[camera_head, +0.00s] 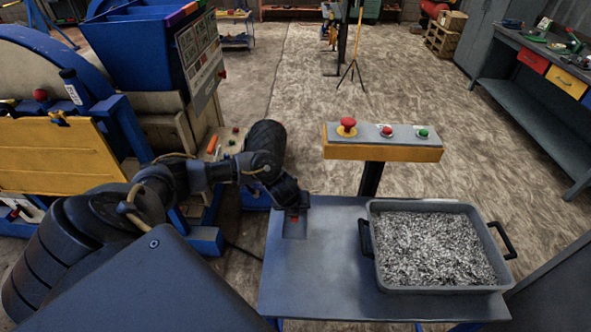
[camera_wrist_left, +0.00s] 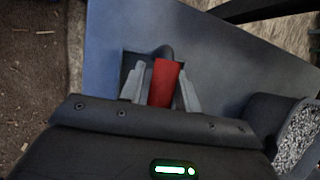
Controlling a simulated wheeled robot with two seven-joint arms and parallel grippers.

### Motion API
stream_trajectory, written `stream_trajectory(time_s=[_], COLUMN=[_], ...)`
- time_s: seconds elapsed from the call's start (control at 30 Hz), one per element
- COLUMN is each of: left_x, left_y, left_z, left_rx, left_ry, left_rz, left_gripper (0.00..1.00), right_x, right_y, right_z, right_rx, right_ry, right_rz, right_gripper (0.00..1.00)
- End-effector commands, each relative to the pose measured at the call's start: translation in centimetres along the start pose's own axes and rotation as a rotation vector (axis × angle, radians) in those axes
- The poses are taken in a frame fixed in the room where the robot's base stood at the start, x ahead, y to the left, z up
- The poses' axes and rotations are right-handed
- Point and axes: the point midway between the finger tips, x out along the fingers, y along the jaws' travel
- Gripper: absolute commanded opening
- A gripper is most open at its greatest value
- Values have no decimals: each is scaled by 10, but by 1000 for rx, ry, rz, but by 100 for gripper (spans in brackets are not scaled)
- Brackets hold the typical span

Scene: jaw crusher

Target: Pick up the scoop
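The scoop is mostly hidden in the head view, where a small red piece of it (camera_head: 293,218) shows under my left gripper (camera_head: 294,208) at the left of the grey table. In the left wrist view the scoop's red handle (camera_wrist_left: 165,84) stands between the two grey fingers of my left gripper (camera_wrist_left: 162,82). The fingers are apart, with a narrow gap on the handle's left side; the right finger is very close to it. A dark part shows beyond the handle, its shape unclear. My right gripper is not in view.
A grey tray of grey granules (camera_head: 372,275) with black handles stands on the table's right side. The table (camera_head: 325,270) is bare between. A yellow button panel (camera_head: 382,153) with red and green buttons rises behind. The blue and yellow machine (camera_head: 60,155) stands at left.

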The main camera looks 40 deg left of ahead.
Motion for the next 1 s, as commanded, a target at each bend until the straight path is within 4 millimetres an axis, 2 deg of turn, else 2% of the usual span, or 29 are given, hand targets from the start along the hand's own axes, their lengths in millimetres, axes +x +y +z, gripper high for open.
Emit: stream_trajectory(time_s=[0.2,0.47,0.8,1.0], left_x=[1,0,-2,-19], left_y=[0,0,-1,-6], left_z=[0,0,1,9], left_rx=[1,0,0,2], left_ry=[0,0,-1,-2], left_rz=[-1,0,-1,-4], left_gripper=[32,0,0,0], right_x=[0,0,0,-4], right_y=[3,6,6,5], right_z=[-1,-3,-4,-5], right_rx=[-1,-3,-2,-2], right_ry=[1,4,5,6], right_rz=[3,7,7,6], right_gripper=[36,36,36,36])
